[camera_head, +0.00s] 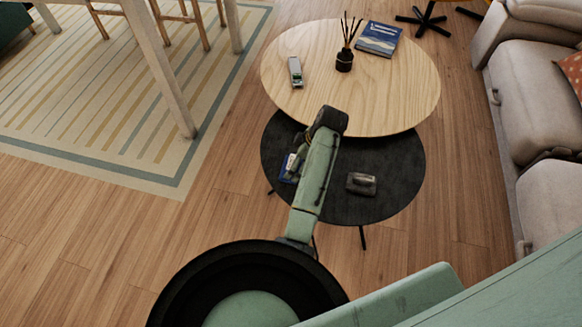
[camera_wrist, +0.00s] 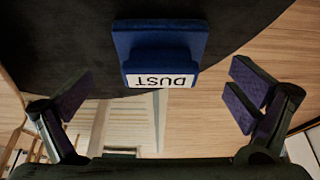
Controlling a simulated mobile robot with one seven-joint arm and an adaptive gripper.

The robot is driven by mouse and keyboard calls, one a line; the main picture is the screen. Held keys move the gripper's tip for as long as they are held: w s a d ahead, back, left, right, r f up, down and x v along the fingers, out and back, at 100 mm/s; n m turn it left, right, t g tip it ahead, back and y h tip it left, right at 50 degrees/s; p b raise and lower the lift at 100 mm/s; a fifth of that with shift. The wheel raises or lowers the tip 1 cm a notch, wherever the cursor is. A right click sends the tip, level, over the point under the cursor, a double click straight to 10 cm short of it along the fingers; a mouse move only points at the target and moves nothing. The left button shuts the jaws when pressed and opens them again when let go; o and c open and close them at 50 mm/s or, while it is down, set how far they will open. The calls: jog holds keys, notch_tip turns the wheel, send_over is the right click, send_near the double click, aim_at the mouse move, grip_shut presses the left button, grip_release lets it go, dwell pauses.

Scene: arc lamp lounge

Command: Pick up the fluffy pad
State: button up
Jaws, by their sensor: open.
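A blue block with a white label reading DUST (camera_wrist: 160,45) lies near the edge of the black lower table (camera_wrist: 60,35) in the wrist view; the label appears upside down. It is the likeliest fluffy pad, though no fluff is visible. In the head view a small blue and white patch (camera_head: 287,168) shows beside my arm, partly hidden. My gripper (camera_wrist: 160,92) is open and empty, its two fingers wide apart, one to each side of the block's line. The block appears beyond the fingertips, not between them. In the head view my arm mostly hides the gripper.
A sofa (camera_head: 535,90) stands right.

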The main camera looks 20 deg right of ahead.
aim_at(291, 164)
jog(key=x, duration=0.4)
jog(key=shift+f, duration=0.1)
jog(key=shift+c, duration=0.4)
jog(key=c, duration=1)
jog(key=shift+r, duration=0.5)
jog(key=shift+s+r, duration=0.2)
jog(key=shift+r, duration=0.4)
jog(key=shift+s+r, duration=0.25)
jog(key=shift+r, duration=0.4)
jog(key=s+a, duration=0.1)
jog(key=s, duration=0.4)
jog(key=s+r, duration=0.1)
jog(key=s, duration=0.4)
jog(key=s+a, duration=0.1)
jog(key=s, duration=0.4)
jog(key=shift+a+r, duration=0.3)
